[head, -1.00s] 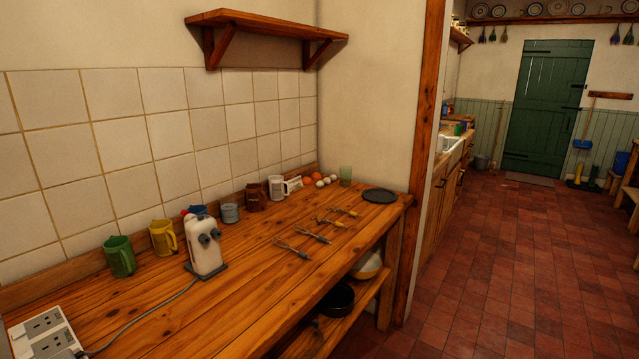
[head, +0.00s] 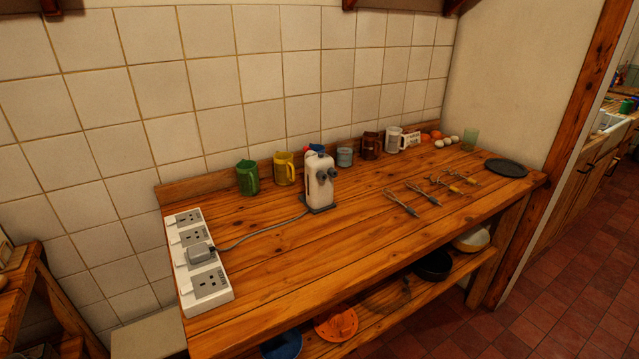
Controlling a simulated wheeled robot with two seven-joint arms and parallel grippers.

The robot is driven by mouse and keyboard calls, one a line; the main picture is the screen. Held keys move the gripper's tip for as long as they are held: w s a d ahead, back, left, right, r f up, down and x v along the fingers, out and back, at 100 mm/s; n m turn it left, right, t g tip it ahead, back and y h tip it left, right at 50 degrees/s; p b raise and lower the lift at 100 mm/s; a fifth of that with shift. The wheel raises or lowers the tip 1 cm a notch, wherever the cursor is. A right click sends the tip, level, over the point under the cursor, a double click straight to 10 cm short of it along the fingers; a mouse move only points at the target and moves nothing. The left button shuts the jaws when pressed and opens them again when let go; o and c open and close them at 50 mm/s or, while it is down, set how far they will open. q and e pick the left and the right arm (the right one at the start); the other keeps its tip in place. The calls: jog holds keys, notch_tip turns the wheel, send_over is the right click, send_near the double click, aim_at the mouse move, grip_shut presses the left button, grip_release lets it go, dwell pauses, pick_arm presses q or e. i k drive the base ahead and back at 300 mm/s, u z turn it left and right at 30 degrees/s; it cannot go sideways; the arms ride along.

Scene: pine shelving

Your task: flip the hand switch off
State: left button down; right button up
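I cannot tell which switch is the hand switch, nor whether any is on or off. Neither of my grippers is in view.
A green mug (head: 247,178), a yellow mug (head: 285,169), a grey tin (head: 345,157), a brown jug (head: 371,146) and a white mug (head: 394,139) line the wall. Whisks (head: 423,194) and a dark plate (head: 506,168) lie to the right.

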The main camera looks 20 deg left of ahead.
aim_at(182, 262)
jog(key=u, duration=0.25)
jog(key=k, duration=0.65)
jog(key=u, duration=0.6)
jog(key=k, duration=0.65)
jog(key=z, duration=0.5)
jog(key=i, duration=0.7)
jog(key=z, duration=0.7)
jog(key=i, duration=0.85)
jog(key=u, duration=0.75)
jog(key=i, duration=0.9)
jog(key=u, duration=2.2)
